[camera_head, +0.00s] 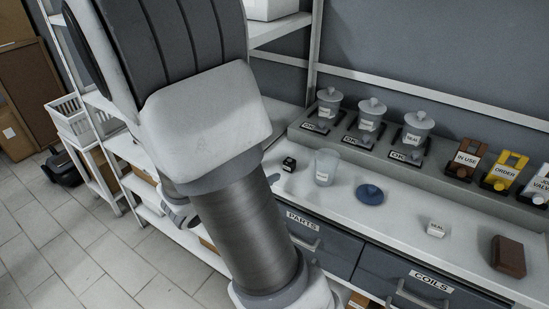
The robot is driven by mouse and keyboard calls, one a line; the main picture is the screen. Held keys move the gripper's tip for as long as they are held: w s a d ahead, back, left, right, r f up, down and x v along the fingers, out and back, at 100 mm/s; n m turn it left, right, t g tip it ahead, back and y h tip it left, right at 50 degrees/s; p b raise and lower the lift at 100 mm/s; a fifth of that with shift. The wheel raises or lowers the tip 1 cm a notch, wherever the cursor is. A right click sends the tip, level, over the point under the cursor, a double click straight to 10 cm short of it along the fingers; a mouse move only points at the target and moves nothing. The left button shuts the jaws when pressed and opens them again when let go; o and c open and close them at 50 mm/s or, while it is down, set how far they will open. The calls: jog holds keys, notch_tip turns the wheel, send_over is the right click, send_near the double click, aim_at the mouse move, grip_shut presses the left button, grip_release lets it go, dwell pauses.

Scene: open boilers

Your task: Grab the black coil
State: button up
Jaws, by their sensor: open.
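I cannot make out a coil for certain. A small black block-like item with a pale label (289,164) stands on the white counter (400,205), left of a clear cup; I cannot tell whether it is the black coil. A dark drawer labelled COILS (385,271) is under the counter at the lower right and looks shut, so its inside is hidden. My arm crosses the left and middle of the view and runs down past the bottom edge. My gripper is not in view.
A clear cup (326,167), blue disc (369,195), white SEAL block (437,229) and brown block (508,257) stand on the counter. Lidded jars (368,116) and brown and yellow holders (503,173) line the back ledge. The PARTS drawer (330,248) looks shut. Floor (60,240) is clear at left.

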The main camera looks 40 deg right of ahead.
aim_at(287, 164)
jog(key=x, duration=0.9)
jog(key=shift+d+f+b, duration=0.2)
jog(key=shift+d+b, duration=0.05)
jog(key=shift+b, duration=0.05)
jog(key=x, duration=0.5)
jog(key=shift+s+f, duration=0.1)
jog(key=shift+f, duration=0.15)
grip_shut()
